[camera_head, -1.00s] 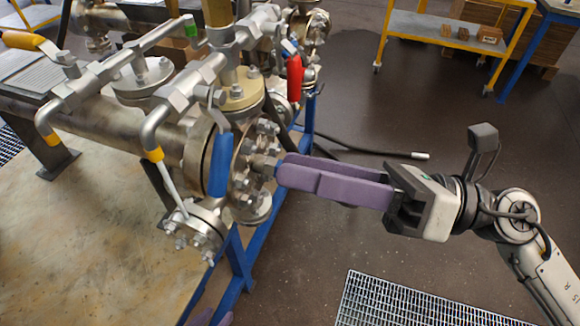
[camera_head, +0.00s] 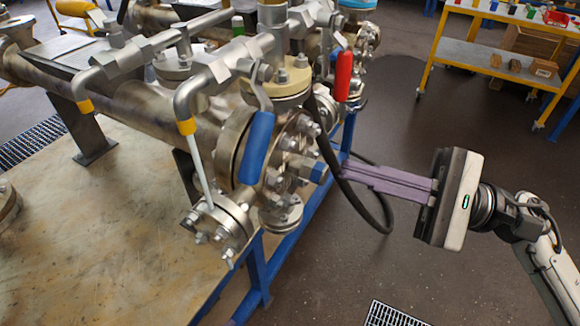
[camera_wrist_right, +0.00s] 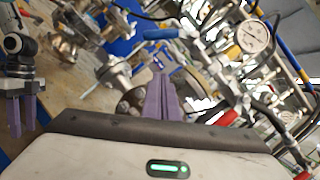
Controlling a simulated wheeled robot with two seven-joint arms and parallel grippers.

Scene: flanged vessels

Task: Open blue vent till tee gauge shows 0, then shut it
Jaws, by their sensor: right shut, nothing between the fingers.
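A blue lever handle (camera_head: 257,148) hangs down on the valve at the front end of the large flanged vessel (camera_head: 236,140). A small blue-ended fitting (camera_head: 318,173) sticks out of the end flange toward my right gripper (camera_head: 347,170). That gripper's purple fingers are shut and empty, pointing left at the fitting, apparently just short of it. The fingers also show together in the wrist view (camera_wrist_right: 161,98). A white dial gauge (camera_wrist_right: 250,38) shows there at upper right; its reading is too small to tell.
A red lever handle (camera_head: 343,76) stands behind the end flange. A black hose (camera_head: 372,212) loops down close to my right fingertips. A blue frame (camera_head: 258,268) is below. A yellow-framed cart (camera_head: 480,55) stands at the back right.

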